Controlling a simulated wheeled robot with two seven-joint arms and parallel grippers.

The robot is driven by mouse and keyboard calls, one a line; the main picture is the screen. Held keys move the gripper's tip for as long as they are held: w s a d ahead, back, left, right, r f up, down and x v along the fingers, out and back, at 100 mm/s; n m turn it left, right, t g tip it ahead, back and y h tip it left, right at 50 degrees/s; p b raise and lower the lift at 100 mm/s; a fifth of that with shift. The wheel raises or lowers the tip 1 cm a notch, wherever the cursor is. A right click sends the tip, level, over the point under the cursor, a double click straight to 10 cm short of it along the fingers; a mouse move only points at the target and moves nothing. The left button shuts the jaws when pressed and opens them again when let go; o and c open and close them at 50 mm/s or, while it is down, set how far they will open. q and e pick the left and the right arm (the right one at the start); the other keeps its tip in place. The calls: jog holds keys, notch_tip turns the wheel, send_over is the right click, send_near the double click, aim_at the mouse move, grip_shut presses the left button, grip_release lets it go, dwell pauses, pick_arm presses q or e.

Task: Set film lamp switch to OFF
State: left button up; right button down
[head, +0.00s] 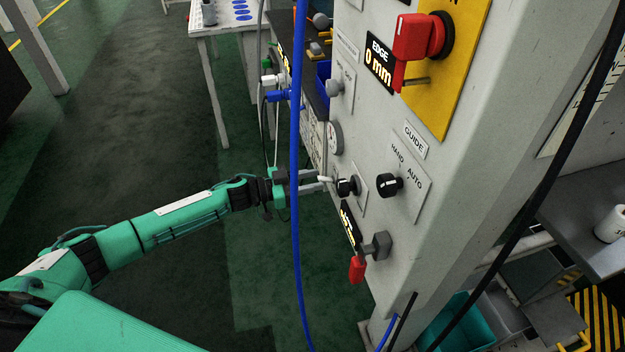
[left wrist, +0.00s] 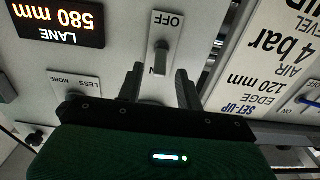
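In the left wrist view, which is upside down, a switch plate (left wrist: 172,32) reads OFF at the top of the picture and a partly hidden ON at the bottom. A small grey lever (left wrist: 160,58) stands between the two words; which way it is set is hard to tell. No film lamp label shows. My left gripper (left wrist: 160,77) is open, one finger on each side of the lever, with gaps showing. In the head view my left gripper (head: 327,183) is close to the panel, and the switch is not clearly visible there. My right gripper is out of view.
In the head view, a GUIDE knob (head: 389,184), a red handle (head: 357,268) and a blue cable (head: 296,200) are near my gripper.

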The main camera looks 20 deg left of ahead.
pick_arm(q)
jog(key=shift+w+d, duration=0.2)
jog(key=shift+d, duration=0.1)
grip_shut()
